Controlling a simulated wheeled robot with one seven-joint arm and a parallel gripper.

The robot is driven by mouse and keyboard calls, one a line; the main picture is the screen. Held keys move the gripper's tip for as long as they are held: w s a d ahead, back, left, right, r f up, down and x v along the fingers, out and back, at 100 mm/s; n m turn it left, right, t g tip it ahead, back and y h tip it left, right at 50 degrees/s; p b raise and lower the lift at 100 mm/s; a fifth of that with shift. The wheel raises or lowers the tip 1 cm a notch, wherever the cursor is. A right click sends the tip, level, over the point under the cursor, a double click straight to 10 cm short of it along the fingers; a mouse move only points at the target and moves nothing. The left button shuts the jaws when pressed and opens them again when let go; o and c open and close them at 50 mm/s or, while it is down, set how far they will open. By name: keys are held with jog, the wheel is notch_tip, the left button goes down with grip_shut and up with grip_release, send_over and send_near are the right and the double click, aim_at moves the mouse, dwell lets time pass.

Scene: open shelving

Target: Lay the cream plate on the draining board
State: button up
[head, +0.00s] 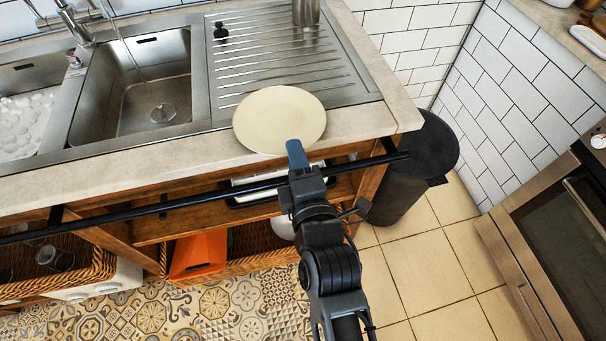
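The cream plate (279,118) is round and looks roughly level. In the head view it overlaps the near edge of the draining board and the stone counter edge. My gripper (296,152) is at the plate's near rim, with a blue-grey finger against it. The finger looks closed on the rim, but the other finger is hidden. The draining board (290,69) is ribbed steel, right of the sink. I cannot tell whether the plate touches it or is held just above.
A steel cylinder (306,12) and a small black item (220,32) stand on the board's far part. The sink (135,85) has running water. A black rail (200,195) runs along the counter front. A dark bin (412,165) stands at right.

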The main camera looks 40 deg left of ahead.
jog(key=b+v, duration=0.2)
jog(key=v, duration=0.9)
jog(key=shift+s+d, duration=0.15)
jog(key=shift+d, duration=0.1)
jog(key=s+d+f+m+t+h, duration=0.1)
jog(key=s+d+m+t+h, duration=0.15)
jog(key=d+m, duration=0.65)
jog(key=s+d+f+m+t+h, duration=0.15)
jog(key=s+d+m+h, duration=0.3)
jog(key=d, duration=0.95)
jog(key=s+d+r+m+h, duration=0.2)
jog(key=s+d+m+h, duration=0.1)
jog(key=s+d+m, duration=0.4)
jog(key=shift+s+d+r+m, duration=0.25)
jog(key=shift+d+m, duration=0.1)
jog(key=shift+m, duration=0.1)
jog(key=s+d+r+m+h, duration=0.1)
jog(key=s+m, duration=0.1)
jog(key=s+d+r+m, duration=0.1)
jog(key=m, duration=0.1)
jog(key=s+d+r+m+h, duration=0.1)
jog(key=s+r+m, duration=0.1)
jog(key=shift+s+d+h, duration=0.15)
jog(key=shift+s+h, duration=0.15)
jog(key=shift+c, duration=0.3)
jog(key=shift+s+r, duration=0.15)
jog(key=shift+c, duration=0.8)
grip_shut()
